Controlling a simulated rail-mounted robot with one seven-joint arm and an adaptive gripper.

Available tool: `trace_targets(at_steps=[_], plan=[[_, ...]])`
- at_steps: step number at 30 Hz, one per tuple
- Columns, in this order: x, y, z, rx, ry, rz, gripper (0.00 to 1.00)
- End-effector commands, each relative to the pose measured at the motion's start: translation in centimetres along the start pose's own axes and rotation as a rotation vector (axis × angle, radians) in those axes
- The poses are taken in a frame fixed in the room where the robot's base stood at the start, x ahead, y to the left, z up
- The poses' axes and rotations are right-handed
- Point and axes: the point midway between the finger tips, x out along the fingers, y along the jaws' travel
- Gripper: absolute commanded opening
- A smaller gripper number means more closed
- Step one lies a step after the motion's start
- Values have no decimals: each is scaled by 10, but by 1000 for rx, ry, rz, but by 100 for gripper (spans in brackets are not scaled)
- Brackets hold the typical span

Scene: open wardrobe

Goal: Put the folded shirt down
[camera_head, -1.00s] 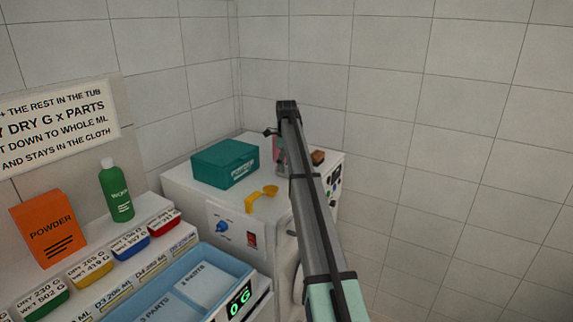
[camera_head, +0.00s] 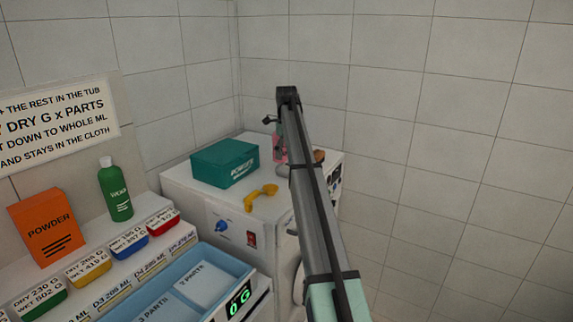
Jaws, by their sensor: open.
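No folded shirt can be made out in this view. A small pink thing (camera_head: 277,147) shows beside my arm, above the white machine's top at the back. It is partly covered, and I cannot tell what it is. My gripper (camera_head: 283,158) is at the far end of my arm, over the back of the machine top. It is open, but its fingers are mostly hidden behind my arm. I cannot tell whether it touches the pink thing.
The white machine (camera_head: 188,207) carries a teal box (camera_head: 225,163), a yellow scoop (camera_head: 262,191) and a brown item (camera_head: 319,156). An orange powder box (camera_head: 46,226), a green bottle (camera_head: 115,190), coloured tubs and a blue tray (camera_head: 232,261) are at left. Tiled walls close the corner.

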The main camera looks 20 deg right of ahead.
Motion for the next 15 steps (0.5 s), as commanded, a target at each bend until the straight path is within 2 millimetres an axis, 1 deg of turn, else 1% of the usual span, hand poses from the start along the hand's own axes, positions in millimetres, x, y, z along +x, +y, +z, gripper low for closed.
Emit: trace_targets(at_steps=[1,3,9,15], plan=[[-10,-2,1,0,-1,-1,98],[-24,-2,2,0,-1,-2,98],[-56,-1,1,0,-1,-1,98],[-71,0,0,0,0,0,98]])
